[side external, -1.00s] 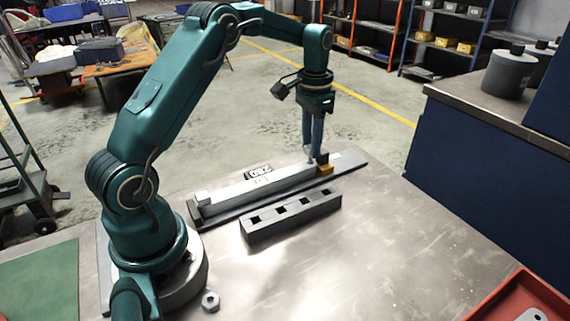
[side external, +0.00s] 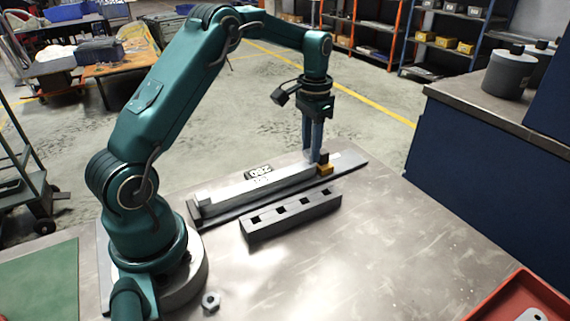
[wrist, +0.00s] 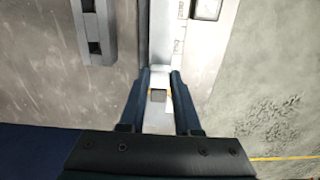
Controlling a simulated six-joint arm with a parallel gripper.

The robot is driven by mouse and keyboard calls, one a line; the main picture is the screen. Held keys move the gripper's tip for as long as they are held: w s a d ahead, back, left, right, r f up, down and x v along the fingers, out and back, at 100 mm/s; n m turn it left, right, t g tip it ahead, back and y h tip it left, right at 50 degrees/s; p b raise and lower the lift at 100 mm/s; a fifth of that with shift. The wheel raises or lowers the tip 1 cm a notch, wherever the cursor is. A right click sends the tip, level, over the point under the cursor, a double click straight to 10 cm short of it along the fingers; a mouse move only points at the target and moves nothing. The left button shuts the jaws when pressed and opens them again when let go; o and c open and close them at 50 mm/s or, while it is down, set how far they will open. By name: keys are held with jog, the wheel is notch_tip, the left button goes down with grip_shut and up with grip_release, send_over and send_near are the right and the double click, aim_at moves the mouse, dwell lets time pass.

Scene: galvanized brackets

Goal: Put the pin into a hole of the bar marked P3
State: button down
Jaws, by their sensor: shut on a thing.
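A hex nut (side external: 210,301) lies near my base. A red tray (side external: 500,305) is at the lower right. The bench to the right of the bar is clear.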

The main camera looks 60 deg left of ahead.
jog(key=shift+f, duration=0.55)
dwell(0.4)
jog(key=c, duration=0.5)
grip_release()
jog(key=shift+r, duration=3)
